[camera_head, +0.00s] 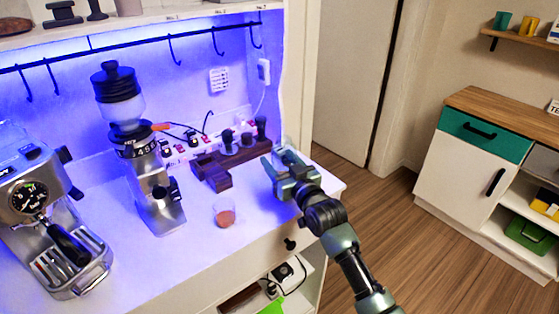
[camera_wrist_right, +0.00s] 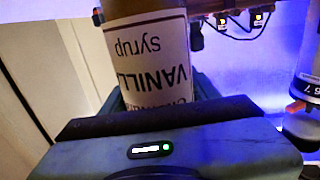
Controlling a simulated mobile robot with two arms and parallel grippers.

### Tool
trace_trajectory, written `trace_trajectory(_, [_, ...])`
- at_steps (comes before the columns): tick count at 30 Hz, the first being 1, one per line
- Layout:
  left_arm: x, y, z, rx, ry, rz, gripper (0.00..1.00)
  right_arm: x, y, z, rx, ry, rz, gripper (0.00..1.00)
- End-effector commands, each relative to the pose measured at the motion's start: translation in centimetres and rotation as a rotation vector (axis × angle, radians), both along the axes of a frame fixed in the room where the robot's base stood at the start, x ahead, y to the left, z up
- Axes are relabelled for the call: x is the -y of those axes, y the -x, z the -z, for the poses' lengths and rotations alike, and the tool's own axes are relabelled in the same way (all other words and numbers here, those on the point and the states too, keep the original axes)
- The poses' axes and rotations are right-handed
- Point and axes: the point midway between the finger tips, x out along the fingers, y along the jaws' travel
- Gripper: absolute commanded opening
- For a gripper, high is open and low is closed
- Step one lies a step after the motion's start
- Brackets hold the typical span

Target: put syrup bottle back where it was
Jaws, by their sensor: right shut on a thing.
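The syrup bottle (camera_wrist_right: 148,55) fills the upper middle of the right wrist view, with a white label reading "VANILLA syrup" upside down. My right gripper (camera_head: 282,168) is shut on it, at the right end of the white counter (camera_head: 262,232). In the head view the bottle is mostly hidden by the gripper and I cannot make out its shape. I cannot tell whether its base touches the counter. My left gripper is not in view.
A dark wooden tamper stand (camera_head: 218,172) is just left of the gripper, and a small glass with brown contents (camera_head: 225,216) stands in front of it. A grinder (camera_head: 148,175) and an espresso machine (camera_head: 48,225) stand further left. A hook rail (camera_head: 130,47) runs above.

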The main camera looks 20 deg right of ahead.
Motion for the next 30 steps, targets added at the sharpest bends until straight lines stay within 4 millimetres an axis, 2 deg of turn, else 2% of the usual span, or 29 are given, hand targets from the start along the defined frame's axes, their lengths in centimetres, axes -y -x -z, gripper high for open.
trace_trajectory(11, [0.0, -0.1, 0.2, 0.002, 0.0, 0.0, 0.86, 0.0, 0.0, 0.3, 0.004, -0.001, 0.0, 0.04])
trace_trajectory(12, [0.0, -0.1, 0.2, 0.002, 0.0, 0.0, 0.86, 0.0, 0.0, 0.5, 0.001, 0.0, 0.0, 0.63])
trace_trajectory(14, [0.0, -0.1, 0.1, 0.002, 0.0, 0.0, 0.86, 0.0, 0.0, 0.4, 0.001, 0.0, 0.0, 0.8])
trace_trajectory(15, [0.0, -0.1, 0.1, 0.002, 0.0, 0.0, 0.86, 0.0, 0.0, 0.4, 0.001, 0.0, 0.0, 0.82])
trace_trajectory(26, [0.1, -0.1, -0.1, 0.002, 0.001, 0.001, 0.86, 0.0, 0.0, -0.1, 0.002, 0.0, 0.0, 0.82])
trace_trajectory(30, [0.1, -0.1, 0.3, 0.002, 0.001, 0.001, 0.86, 0.3, 2.0, 0.3, 0.0, 0.0, -0.001, 0.82])
